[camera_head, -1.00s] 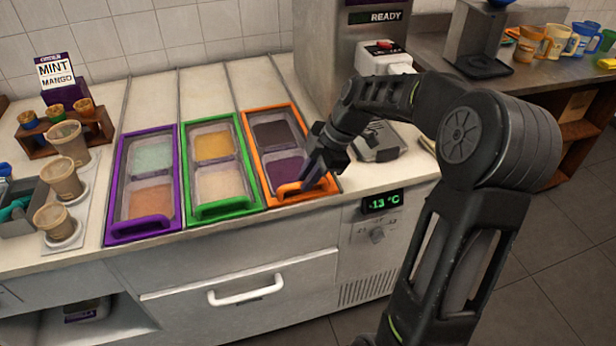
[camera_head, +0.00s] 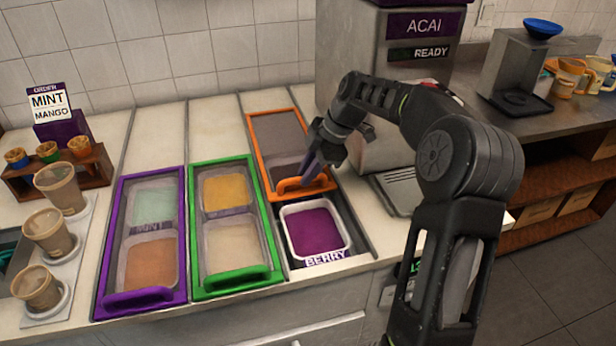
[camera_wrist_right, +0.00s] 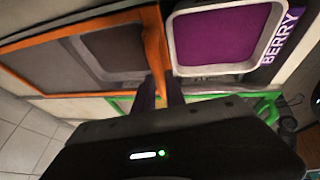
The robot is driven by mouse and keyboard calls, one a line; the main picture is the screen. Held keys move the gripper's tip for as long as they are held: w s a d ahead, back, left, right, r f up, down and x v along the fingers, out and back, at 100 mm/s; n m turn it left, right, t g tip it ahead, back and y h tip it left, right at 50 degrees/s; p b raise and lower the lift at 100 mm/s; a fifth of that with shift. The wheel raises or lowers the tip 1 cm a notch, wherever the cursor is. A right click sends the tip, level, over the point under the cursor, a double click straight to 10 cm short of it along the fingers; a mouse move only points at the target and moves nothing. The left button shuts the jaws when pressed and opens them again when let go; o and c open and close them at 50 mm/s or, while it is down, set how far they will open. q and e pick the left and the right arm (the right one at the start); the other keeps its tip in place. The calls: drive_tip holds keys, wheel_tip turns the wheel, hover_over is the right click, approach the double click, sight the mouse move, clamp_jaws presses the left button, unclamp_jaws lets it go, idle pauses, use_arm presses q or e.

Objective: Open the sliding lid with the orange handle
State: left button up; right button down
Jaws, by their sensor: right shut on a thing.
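The sliding lid with the orange handle (camera_head: 290,150) has an orange frame and a clear pane, and it is pushed back toward the wall. Its orange handle (camera_head: 290,186) lies at the lid's front edge. A white tub of purple berry filling (camera_head: 315,230) is uncovered in front of it, with a BERRY label; it also shows in the right wrist view (camera_wrist_right: 222,38). My right gripper (camera_head: 312,170) is shut on the orange handle. Its fingers also show at the orange frame in the right wrist view (camera_wrist_right: 160,95). My left gripper is not in view.
The green-framed lid (camera_head: 262,275) and the purple-framed lid (camera_head: 145,300) are closed on the left. The acai machine (camera_head: 345,60) stands behind and to the right. Cups (camera_head: 45,230) stand at the far left. Counter behind the green and purple lids is clear.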

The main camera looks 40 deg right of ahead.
drive_tip(key=shift+w+d, duration=0.1)
drive_tip(key=shift+w, duration=0.15)
drive_tip(key=c, duration=1.4)
unclamp_jaws()
drive_tip(key=shift+s+r, duration=0.1)
drive_tip(key=v, duration=0.7)
drive_tip(key=shift+s+d+r, duration=0.1)
drive_tip(key=shift+d+r, duration=0.05)
drive_tip(key=shift+r, duration=0.15)
